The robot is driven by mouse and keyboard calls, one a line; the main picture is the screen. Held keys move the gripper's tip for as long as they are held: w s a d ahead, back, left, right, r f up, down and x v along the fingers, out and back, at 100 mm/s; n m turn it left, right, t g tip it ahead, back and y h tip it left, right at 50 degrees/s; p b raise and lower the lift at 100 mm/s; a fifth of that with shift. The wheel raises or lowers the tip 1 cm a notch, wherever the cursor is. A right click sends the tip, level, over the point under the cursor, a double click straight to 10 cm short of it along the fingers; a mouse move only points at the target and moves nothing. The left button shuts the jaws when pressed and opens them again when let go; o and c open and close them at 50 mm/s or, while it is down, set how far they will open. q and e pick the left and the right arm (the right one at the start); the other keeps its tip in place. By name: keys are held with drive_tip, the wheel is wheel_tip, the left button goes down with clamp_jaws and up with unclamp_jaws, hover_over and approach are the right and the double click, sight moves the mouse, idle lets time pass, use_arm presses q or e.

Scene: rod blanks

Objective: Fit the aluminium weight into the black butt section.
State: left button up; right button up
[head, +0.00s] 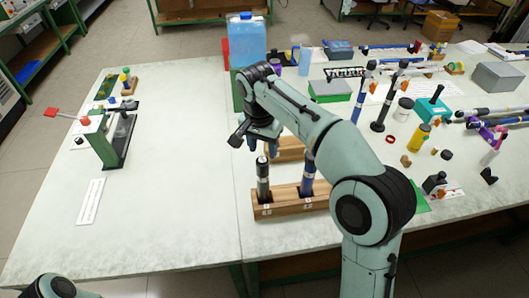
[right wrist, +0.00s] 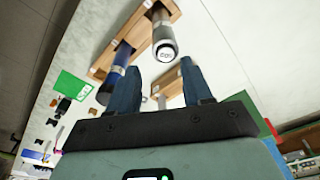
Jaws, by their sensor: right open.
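A wooden block (head: 284,210) on the table holds two upright rod sections. The black butt section (head: 263,185), with a grey band, stands in its left end, and a blue section (head: 308,172) stands to the right. In the right wrist view the black section (right wrist: 165,40) shows a pale, marked round end face. I cannot tell whether that face is the aluminium weight; no separate weight is clearly seen. My right gripper (head: 262,150) is open and empty, just above and behind the black section's top. Its fingers show in the right wrist view (right wrist: 158,70). My left gripper is out of view.
A second wooden block (head: 290,143) stands just behind, partly hidden by my right arm. A blue container (head: 248,45) stands at the back. A green fixture (head: 103,140) is at left. Tubes, jars and a yellow bottle (head: 418,138) crowd the right. The table's front left is clear.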

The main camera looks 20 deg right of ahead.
sight(262, 166)
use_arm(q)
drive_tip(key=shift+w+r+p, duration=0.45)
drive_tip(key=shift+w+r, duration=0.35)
use_arm(e)
drive_tip(key=r, duration=0.5)
drive_tip(key=shift+s+a, duration=0.2)
drive_tip(key=shift+a, duration=0.05)
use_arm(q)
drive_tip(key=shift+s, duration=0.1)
